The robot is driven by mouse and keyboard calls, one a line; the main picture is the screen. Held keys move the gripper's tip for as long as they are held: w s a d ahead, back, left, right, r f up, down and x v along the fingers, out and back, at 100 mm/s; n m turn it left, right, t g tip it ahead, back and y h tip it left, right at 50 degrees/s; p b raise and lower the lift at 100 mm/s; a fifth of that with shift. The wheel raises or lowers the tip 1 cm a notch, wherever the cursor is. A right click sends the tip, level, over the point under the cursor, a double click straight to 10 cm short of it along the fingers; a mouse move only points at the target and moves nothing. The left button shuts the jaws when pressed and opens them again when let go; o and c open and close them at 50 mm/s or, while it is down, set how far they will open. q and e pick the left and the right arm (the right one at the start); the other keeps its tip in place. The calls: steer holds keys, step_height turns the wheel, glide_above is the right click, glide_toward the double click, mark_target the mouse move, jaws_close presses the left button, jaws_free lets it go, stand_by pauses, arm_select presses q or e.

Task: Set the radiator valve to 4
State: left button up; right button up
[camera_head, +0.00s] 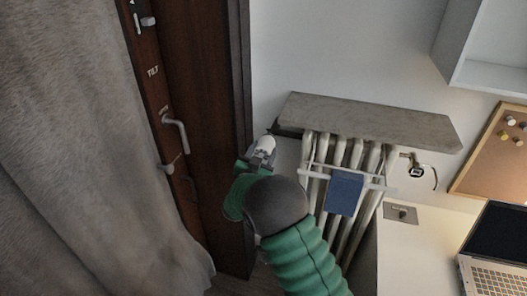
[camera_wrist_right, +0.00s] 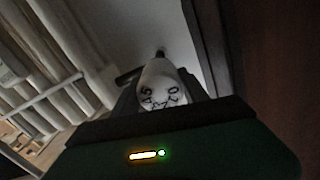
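The radiator valve is a white rounded knob (camera_head: 265,145) at the left end of the radiator, close to the dark door frame. My right gripper (camera_head: 260,156) is at the knob. In the wrist view its dark fingers (camera_wrist_right: 160,96) lie on both sides of the knob, very close to it. Whether they press on it I cannot tell. My left gripper is not in view.
The white ribbed radiator (camera_head: 357,157) stands under a grey stone sill (camera_head: 368,121). A blue cloth (camera_head: 345,194) hangs on a rack in front of it. A dark wooden door (camera_head: 200,110) and grey curtain (camera_head: 75,150) are left. A desk with a laptop (camera_head: 497,250) is right.

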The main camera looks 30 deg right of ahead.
steer(key=c, duration=0.7)
steer(key=n+p, duration=0.3)
steer(key=shift+r, duration=0.15)
steer(key=n+p, duration=0.3)
steer(key=n, duration=0.1)
steer(key=shift+a+n+p, duration=0.1)
steer(key=shift+n+p, duration=0.25)
steer(key=shift+n, duration=0.05)
steer(key=n+p, duration=0.2)
steer(key=n, duration=0.2)
steer(key=shift+n+p, duration=0.3)
steer(key=shift+p, duration=0.05)
steer(key=n, duration=0.2)
steer(key=n+p, duration=0.1)
steer(key=shift+f+n, duration=0.2)
steer(key=shift+n, duration=0.2)
steer(key=shift+a+f+n+p, duration=0.1)
steer(key=shift+n+p, duration=0.4)
steer(key=shift+n, duration=0.3)
